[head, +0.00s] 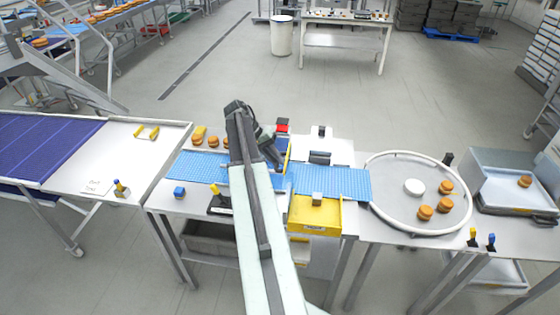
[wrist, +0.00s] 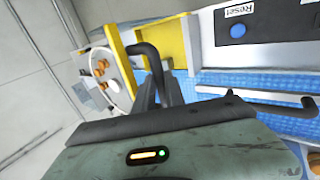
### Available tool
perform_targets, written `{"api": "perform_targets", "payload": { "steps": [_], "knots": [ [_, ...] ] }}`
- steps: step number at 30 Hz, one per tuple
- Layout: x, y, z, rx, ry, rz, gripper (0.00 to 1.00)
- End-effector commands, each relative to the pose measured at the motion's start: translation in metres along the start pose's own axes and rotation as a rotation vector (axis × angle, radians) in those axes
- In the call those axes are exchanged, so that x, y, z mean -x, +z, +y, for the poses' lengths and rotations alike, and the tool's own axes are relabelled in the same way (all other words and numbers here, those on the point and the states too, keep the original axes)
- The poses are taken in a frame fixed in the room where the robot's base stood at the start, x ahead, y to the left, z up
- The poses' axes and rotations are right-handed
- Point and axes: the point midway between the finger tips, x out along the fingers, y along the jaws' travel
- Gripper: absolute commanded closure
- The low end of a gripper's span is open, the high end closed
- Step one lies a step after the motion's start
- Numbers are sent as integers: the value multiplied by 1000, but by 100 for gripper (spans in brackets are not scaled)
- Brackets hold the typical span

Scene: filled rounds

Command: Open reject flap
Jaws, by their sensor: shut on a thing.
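A yellow panel, which looks like the reject flap (wrist: 122,62), stands on edge beside the blue belt in the wrist view. A bent black handle (wrist: 150,55) reaches from it to my gripper (wrist: 157,92). My gripper's dark fingers are shut on this handle; the exact contact is partly hidden by the gripper body. In the head view my gripper (head: 272,158) is low over the blue belt (head: 343,183), and my arm hides part of the belt and most of the flap. I cannot tell how far the flap is swung.
A yellow chute (head: 315,217) stands at the belt's front side. A round white-rimmed table (head: 378,222) with orange rounds is to the right. A panel marked Reset with a blue button (wrist: 237,31) is close by in the wrist view. A black-and-red post (head: 282,126) stands behind my gripper.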

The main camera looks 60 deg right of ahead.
Motion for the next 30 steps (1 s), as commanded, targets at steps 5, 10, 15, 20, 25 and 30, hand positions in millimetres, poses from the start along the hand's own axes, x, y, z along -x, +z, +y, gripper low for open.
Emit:
{"api": "perform_targets", "payload": {
  "steps": [5,10,15,20,25,30],
  "knots": [
    [4,-2,-13,4,-3,9,100],
    [6,-2,-18,6,-4,10,100],
    [7,-1,-20,8,-7,10,100],
    [8,0,-21,10,-7,11,100],
    [8,0,-21,10,-5,12,64],
    [8,1,-20,9,-2,10,64]
  ]
}}
